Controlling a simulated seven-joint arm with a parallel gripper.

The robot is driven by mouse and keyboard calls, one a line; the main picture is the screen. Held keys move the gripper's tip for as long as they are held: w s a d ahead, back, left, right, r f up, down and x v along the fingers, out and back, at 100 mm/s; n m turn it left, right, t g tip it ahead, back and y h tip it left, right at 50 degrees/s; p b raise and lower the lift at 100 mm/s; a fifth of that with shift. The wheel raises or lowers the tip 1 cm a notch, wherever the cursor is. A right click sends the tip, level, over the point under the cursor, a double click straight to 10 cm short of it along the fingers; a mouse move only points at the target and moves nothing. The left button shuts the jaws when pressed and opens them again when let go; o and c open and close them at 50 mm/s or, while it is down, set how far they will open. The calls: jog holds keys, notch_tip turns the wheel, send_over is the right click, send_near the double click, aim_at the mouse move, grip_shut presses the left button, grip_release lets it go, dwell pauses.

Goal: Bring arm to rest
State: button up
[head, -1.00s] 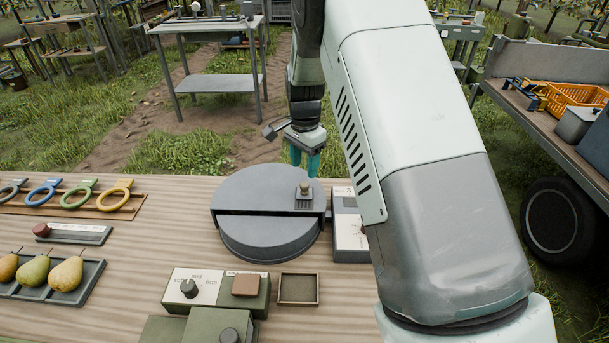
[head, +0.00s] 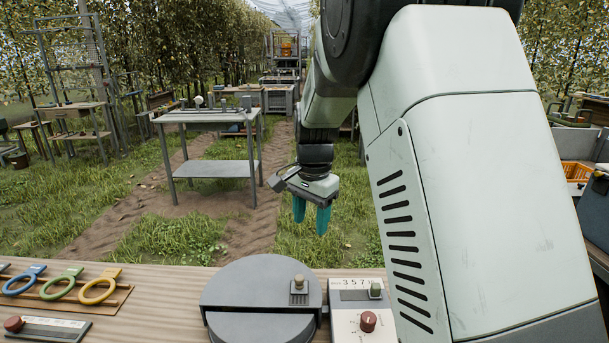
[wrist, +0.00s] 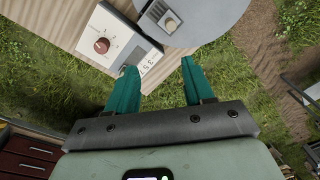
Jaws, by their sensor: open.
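My gripper (head: 311,217) hangs above and beyond the far edge of the wooden bench, with its two teal fingers pointing down. The fingers are apart with nothing between them. In the wrist view my gripper (wrist: 157,75) is also open and empty, with grass, the bench edge and part of a dial box below it. My arm crosses the right half of the head view and hides what lies behind it.
A round grey turntable (head: 255,283) with a small knob stands at the bench's far edge. Beside it is a white dial box (head: 362,315) with a red knob. Coloured rings (head: 62,284) lie at the left. A grey side table (head: 212,120) stands on the grass beyond.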

jog(key=s+d+r+n+t, duration=0.1)
jog(key=s+d+r+n, duration=0.15)
jog(key=s+r, duration=0.5)
jog(key=s+d+r+n+t, duration=0.2)
jog(key=s+d+r, duration=0.2)
jog(key=s+r, duration=0.3)
jog(key=s+d+n, duration=0.1)
jog(key=s+d, duration=0.1)
jog(key=s, duration=0.5)
jog(key=s+d+n+t, duration=0.1)
jog(key=s+n, duration=0.1)
jog(key=s, duration=0.6)
jog(key=shift+s+d+f+t, duration=0.2)
jog(key=shift+s+d+t, duration=0.1)
jog(key=shift+d, duration=0.05)
jog(key=shift+n, duration=0.25)
